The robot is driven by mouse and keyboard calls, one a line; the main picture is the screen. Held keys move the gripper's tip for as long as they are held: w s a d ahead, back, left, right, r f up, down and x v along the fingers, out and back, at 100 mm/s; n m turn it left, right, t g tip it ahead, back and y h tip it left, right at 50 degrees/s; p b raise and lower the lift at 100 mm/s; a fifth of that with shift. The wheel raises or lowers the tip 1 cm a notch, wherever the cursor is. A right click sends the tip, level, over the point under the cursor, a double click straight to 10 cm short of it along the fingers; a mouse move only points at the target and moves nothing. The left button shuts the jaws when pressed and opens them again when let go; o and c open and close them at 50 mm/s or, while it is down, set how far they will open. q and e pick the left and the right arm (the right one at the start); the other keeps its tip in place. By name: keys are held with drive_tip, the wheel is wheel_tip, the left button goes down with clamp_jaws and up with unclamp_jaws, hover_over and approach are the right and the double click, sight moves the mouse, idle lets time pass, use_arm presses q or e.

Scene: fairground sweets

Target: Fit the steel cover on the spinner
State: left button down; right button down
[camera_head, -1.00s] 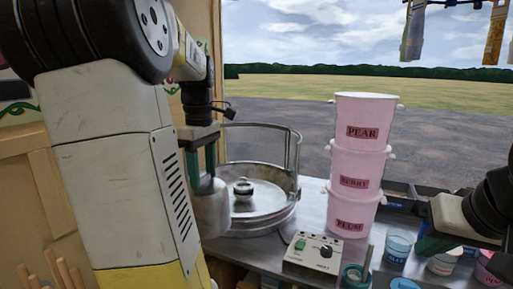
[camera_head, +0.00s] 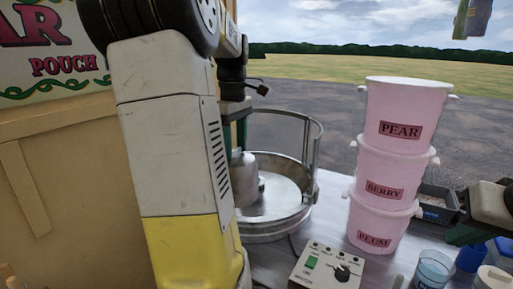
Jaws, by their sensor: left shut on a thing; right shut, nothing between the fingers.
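The spinner is a wide round steel pan (camera_head: 279,206) with a tall wire-frame guard behind it, on the counter in the middle of the head view. The steel cover (camera_head: 243,178), a smooth grey can shape, hangs upright from my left gripper (camera_head: 238,135), which is shut on its top. The cover stands in front of the spinner's middle and hides most of the hub (camera_head: 262,184). I cannot tell whether they touch. My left forearm hides the spinner's left side. My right gripper (camera_head: 462,236) is shut and empty at the right edge.
A stack of pink tubs labelled PEAR (camera_head: 394,120), BERRY (camera_head: 388,178) and PLUM (camera_head: 378,225) stands right of the spinner. A control box (camera_head: 328,266) sits in front. A blue cup (camera_head: 433,268) and a dark tray (camera_head: 437,204) lie to the right.

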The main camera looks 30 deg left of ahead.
use_arm(q)
drive_tip(key=w+a+f, duration=0.1)
drive_tip(key=w+a, duration=0.2)
drive_tip(key=w, duration=0.9)
drive_tip(key=w+a+f, duration=0.2)
drive_tip(key=w+a, duration=0.2)
drive_tip(key=w, duration=0.8)
drive_tip(key=shift+s+d+f, duration=0.1)
drive_tip(key=shift+f, duration=2.9)
drive_tip(key=shift+s+d+f, duration=0.1)
drive_tip(key=shift+f, duration=2.85)
drive_tip(key=shift+d+f, duration=0.1)
drive_tip(key=shift+f, duration=0.3)
drive_tip(key=c, duration=0.5)
unclamp_jaws()
drive_tip(key=o, duration=0.5)
drive_tip(key=shift+r, duration=2.95)
